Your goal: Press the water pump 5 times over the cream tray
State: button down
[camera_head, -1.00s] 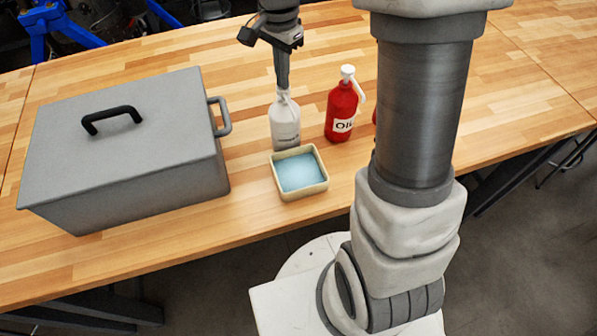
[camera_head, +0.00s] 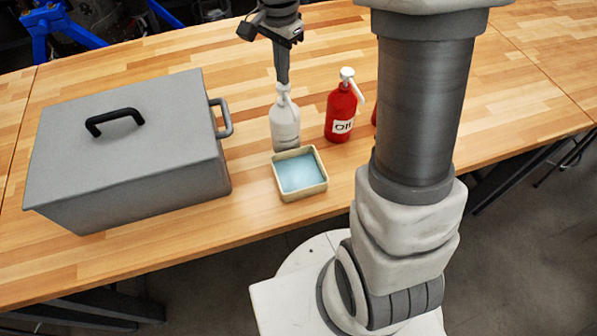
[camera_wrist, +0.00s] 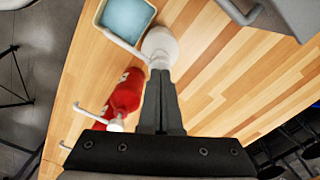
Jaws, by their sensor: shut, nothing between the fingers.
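The white pump bottle (camera_head: 285,125), which I take for the water pump, stands upright on the wooden table just behind the cream tray (camera_head: 304,193). The tray holds light blue water. My gripper (camera_head: 283,81) points down with its fingers together, right at the top of the white pump head. In the wrist view my fingertips (camera_wrist: 160,73) cover part of the pump head, and the white bottle (camera_wrist: 161,43) shows beyond them. Its spout reaches over the tray's edge there. Nothing is held. Whether the fingertips touch the pump head is hard to tell.
A red oil pump bottle (camera_head: 340,112) stands right of the white one, with another red thing mostly hidden behind my arm. A big grey lidded box (camera_head: 130,150) with a side handle fills the table's left. The table behind the bottles is clear.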

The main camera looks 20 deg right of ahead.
jog(key=shift+r+p, duration=2.2)
jog(key=shift+r, duration=0.8)
jog(key=s+r+n+t+b, duration=0.2)
jog(key=s+n, duration=0.4)
jog(key=s, duration=0.4)
jog(key=s+r+n+t+b, duration=0.1)
jog(key=s+r+n+t, duration=0.2)
jog(key=s+n, duration=0.3)
jog(key=s+r, duration=0.1)
jog(key=s, duration=0.3)
jog(key=shift+s+t+b, duration=0.25)
jog(key=shift+t+b, duration=0.05)
jog(key=shift+b, duration=0.1)
